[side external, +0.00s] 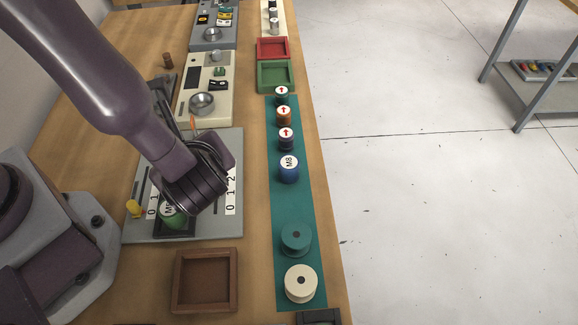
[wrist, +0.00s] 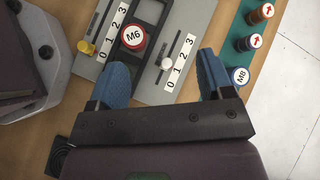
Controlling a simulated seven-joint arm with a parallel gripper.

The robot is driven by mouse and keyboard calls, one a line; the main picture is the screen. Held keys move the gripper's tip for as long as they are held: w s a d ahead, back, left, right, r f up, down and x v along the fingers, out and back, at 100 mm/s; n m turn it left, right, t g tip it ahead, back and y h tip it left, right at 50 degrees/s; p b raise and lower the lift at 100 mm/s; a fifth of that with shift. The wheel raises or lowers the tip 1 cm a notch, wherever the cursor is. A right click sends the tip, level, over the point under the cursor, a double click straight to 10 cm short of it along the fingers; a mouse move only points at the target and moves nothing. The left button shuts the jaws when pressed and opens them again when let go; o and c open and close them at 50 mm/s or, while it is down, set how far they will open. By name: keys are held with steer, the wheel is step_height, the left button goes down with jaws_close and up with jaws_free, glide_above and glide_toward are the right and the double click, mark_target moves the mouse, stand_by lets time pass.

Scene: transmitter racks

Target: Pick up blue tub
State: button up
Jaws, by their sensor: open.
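The blue tub (side external: 289,169), with a round white lid label reading M8, stands upright on the teal strip in the side external view. It also shows at the right in the wrist view (wrist: 238,77), just outside the right finger. My gripper (wrist: 160,74) is open and empty, with its two blue-padded fingers spread above the grey panel (wrist: 183,20). In the side external view my gripper (side external: 197,178) is left of the blue tub and its fingertips are hard to make out.
A dark tub with a red arrow (side external: 286,139) stands behind the blue tub, with others beyond. A teal spool (side external: 295,238) and cream spool (side external: 300,283) are in front.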

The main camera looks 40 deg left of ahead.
mark_target(287, 167)
steer(key=d+f+m+t, duration=0.2)
steer(key=m, duration=0.1)
steer(key=w+d+f+m+t+h, duration=0.1)
steer(key=d+f+m+t, duration=0.1)
steer(key=f, duration=0.1)
steer(key=d+f+m+t, duration=0.2)
steer(key=m, duration=0.1)
steer(key=shift+w+f+m, duration=0.25)
steer(key=shift+m, duration=0.05)
steer(key=w+d+m+h, duration=0.1)
steer(key=w+d+m+t, duration=0.1)
steer(key=d+t+h, duration=0.1)
steer(key=d, duration=0.1)
steer(key=shift+w+r+m+h, duration=0.2)
steer(key=shift+w+m+h, duration=0.1)
steer(key=shift+w+m, duration=0.1)
steer(key=shift+w+a+t, duration=0.1)
steer(key=shift+w+t, duration=0.2)
steer(key=x, duration=1.2)
steer(key=shift+w+a+f, duration=0.1)
steer(key=shift+w, duration=0.05)
steer(key=c, duration=1.1)
